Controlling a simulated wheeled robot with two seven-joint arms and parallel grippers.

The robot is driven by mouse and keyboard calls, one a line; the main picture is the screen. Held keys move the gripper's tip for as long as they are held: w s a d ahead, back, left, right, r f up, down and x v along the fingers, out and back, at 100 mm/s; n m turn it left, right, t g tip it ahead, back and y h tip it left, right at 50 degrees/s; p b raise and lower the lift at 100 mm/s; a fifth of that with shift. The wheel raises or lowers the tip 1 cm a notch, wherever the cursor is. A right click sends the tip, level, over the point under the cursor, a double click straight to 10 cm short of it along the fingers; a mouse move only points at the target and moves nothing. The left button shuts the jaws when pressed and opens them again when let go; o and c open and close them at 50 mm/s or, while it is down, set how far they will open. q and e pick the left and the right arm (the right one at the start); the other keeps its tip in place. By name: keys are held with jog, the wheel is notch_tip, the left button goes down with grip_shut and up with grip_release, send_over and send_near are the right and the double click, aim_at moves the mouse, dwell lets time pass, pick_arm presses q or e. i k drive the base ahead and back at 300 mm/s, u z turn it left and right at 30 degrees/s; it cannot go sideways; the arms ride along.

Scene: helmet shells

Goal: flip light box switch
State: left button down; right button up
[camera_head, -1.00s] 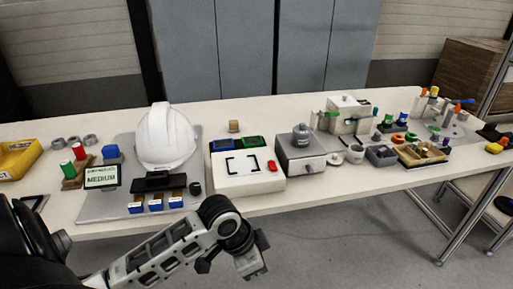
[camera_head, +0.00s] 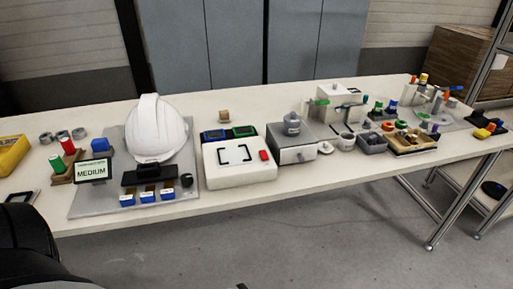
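The light box (camera_head: 230,177) is a flat white box on the table, left of the middle of the view. Black corner marks outline a square on its top. A red rocker switch (camera_head: 264,155) sits at the right side of its top face. Nothing touches the box or the switch from above.
A white helmet shell (camera_head: 160,135) stands on a grey plate (camera_head: 95,205) left of the box, with a "MEDIUM" sign (camera_head: 92,171). Blue and green trays (camera_head: 243,131) lie behind the box. A grey machine (camera_head: 290,150) stands close to its right. The floor in front is clear.

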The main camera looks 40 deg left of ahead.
aim_at(264, 155)
jog(key=u, duration=1.15)
jog(key=i, duration=0.35)
jog(key=z, duration=1.15)
